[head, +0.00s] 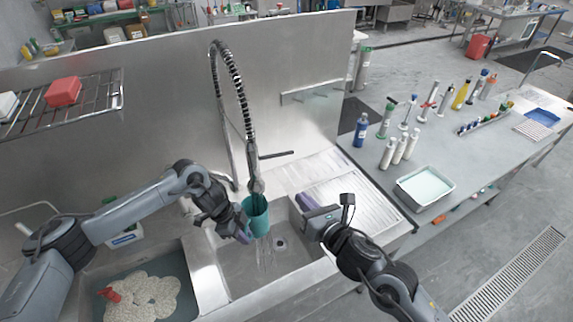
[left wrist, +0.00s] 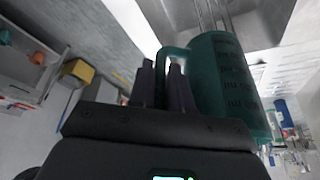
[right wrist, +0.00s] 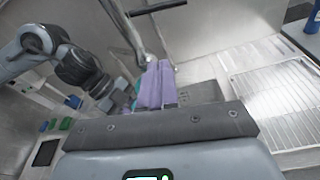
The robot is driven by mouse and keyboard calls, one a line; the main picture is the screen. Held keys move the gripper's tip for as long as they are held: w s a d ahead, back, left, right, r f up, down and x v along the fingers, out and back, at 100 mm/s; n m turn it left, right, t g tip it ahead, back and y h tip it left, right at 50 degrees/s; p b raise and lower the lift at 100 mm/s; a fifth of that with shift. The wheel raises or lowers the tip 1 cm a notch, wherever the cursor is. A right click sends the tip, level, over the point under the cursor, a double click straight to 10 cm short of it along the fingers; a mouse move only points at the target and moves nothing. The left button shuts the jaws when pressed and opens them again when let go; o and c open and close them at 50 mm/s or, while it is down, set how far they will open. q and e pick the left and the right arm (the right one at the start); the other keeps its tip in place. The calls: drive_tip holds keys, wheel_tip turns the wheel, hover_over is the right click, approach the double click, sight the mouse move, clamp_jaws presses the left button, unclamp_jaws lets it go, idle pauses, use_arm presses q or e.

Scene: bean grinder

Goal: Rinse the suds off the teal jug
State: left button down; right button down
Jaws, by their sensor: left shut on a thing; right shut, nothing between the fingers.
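The teal jug (head: 256,214) is held over the right-hand sink basin, under the spray head (head: 256,184) of the coiled tap, and streams of water fall below it. My left gripper (head: 243,226) is shut on its handle; the jug's side and handle also show in the left wrist view (left wrist: 222,85). Whether suds are on it, I cannot tell. My right gripper (head: 308,206) is shut and empty, to the right of the jug and apart from it. Its purple fingers (right wrist: 157,85) are together in the right wrist view and hide most of the jug there.
The left basin holds a pale foamy mass (head: 145,298) with a red thing (head: 110,294) in it. A ribbed drainboard (head: 355,195) lies to the right. A wire shelf (head: 95,92) hangs at the upper left.

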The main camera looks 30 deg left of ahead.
approach(281, 154)
drive_tip(key=w+a+f, duration=0.2)
drive_tip(key=a+f, duration=0.2)
drive_tip(key=shift+w+a+r, duration=0.55)
drive_tip(key=shift+a, duration=0.05)
idle(0.4)
drive_tip(key=shift+w+a+r+n, duration=0.2)
drive_tip(key=shift+r+n, duration=0.4)
drive_tip(key=shift+r+n+t, duration=0.25)
drive_tip(key=shift+n+t, duration=0.15)
drive_tip(key=shift+d+f, duration=0.1)
drive_tip(key=shift+d, duration=0.05)
